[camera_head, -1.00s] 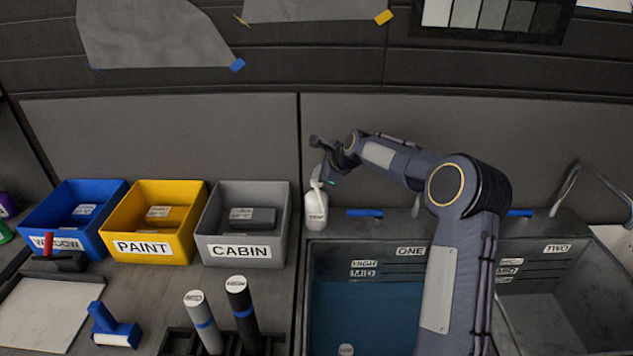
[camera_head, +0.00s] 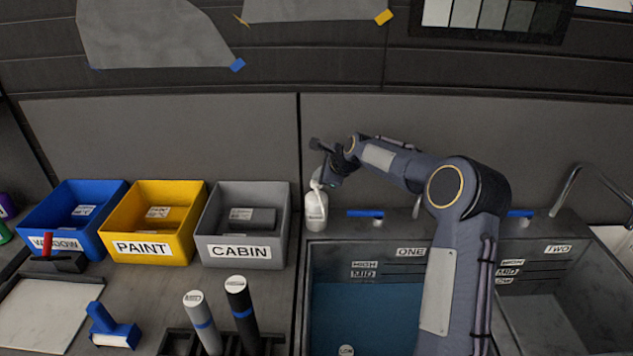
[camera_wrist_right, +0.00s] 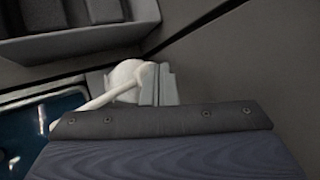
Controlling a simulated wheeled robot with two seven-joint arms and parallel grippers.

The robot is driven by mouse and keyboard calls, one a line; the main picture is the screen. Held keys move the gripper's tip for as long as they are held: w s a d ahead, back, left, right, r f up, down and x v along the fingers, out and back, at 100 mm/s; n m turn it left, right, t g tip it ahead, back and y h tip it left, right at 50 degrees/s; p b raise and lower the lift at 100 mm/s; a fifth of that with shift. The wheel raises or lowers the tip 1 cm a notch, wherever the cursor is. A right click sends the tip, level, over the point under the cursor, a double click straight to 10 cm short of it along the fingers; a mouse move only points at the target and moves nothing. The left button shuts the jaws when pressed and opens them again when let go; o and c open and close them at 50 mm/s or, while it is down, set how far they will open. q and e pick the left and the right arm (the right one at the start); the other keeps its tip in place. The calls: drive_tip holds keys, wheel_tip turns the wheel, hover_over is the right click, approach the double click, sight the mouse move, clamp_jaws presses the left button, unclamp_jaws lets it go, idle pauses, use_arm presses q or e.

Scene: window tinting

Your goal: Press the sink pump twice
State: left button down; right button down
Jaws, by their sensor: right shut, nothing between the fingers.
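The white pump bottle (camera_head: 316,211) stands upright at the back left corner of sink one, in front of the back wall. My right gripper (camera_head: 322,181) is at the pump head, pointing down from the right, with its fingers shut and empty. In the right wrist view the shut fingers (camera_wrist_right: 163,84) overlap the white pump (camera_wrist_right: 126,75), and its spout reaches to the lower left. I cannot tell whether the fingertips press on the pump head. My left gripper is not in view.
Sink one (camera_head: 330,249) holds blue liquid, and my right arm passes over it. Sink two (camera_head: 585,286) is at the right. A grey CABIN bin (camera_head: 280,225) stands just left of the bottle, beside yellow PAINT (camera_head: 180,249) and blue WINDOW (camera_head: 95,242) bins.

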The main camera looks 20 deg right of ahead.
drive_tip(key=shift+s+f+b, duration=0.1)
drive_tip(key=shift+f+b, duration=0.3)
drive_tip(key=shift+f, duration=0.4)
idle(0.4)
drive_tip(key=shift+r, duration=0.1)
drive_tip(key=shift+r+p, duration=1.1)
drive_tip(key=shift+r, duration=0.35)
